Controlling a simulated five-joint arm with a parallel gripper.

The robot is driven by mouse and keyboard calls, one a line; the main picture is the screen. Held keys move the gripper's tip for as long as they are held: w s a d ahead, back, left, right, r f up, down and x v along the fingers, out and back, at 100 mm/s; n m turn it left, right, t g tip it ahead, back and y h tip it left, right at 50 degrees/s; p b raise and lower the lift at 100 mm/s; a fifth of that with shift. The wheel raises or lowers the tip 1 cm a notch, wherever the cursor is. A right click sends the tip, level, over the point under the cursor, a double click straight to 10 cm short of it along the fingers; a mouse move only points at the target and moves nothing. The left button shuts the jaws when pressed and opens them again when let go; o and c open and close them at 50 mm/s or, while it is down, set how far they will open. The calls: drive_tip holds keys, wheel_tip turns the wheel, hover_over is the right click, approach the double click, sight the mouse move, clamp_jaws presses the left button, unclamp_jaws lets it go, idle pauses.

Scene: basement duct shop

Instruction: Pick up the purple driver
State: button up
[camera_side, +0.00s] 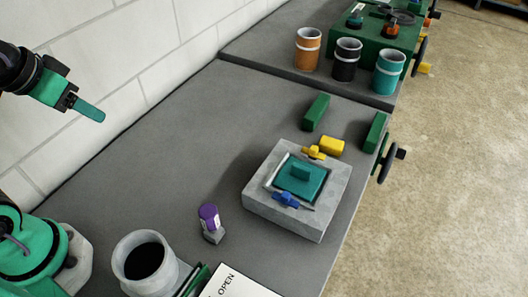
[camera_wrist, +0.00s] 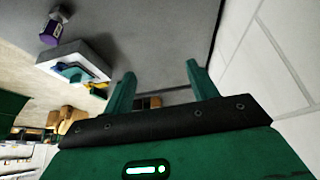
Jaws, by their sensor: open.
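The purple driver (camera_side: 209,216) stands roughly upright on the grey bench, with a small grey piece at its lower end. It also shows at the upper left in the wrist view (camera_wrist: 50,30), small and partly blurred. My gripper (camera_side: 90,110) is high at the upper left in the side view, well above the bench and apart from the driver. In the wrist view my gripper (camera_wrist: 160,76) has its two green fingers spread, with nothing between them.
A grey block with a teal insert (camera_side: 268,213) stands right of the driver. A grey pot (camera_side: 128,262) and a white card (camera_side: 240,284) are at the near edge. Green blocks (camera_side: 315,112) and a yellow piece (camera_side: 332,145) lie farther back. A white wall (camera_side: 130,70) borders the left.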

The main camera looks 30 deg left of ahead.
drive_tip(key=w+d+f+g, duration=0.2)
drive_tip(key=w+d, duration=0.1)
drive_tip(key=d, duration=0.3)
drive_tip(key=g, duration=0.4)
approach(208, 212)
wheel_tip(208, 212, down, 6)
drive_tip(key=shift+a+f, duration=0.1)
drive_tip(key=shift+f, duration=0.1)
drive_tip(key=shift+s+f, duration=0.15)
drive_tip(key=shift+f, duration=1.3)
drive_tip(key=shift+f, duration=2.6)
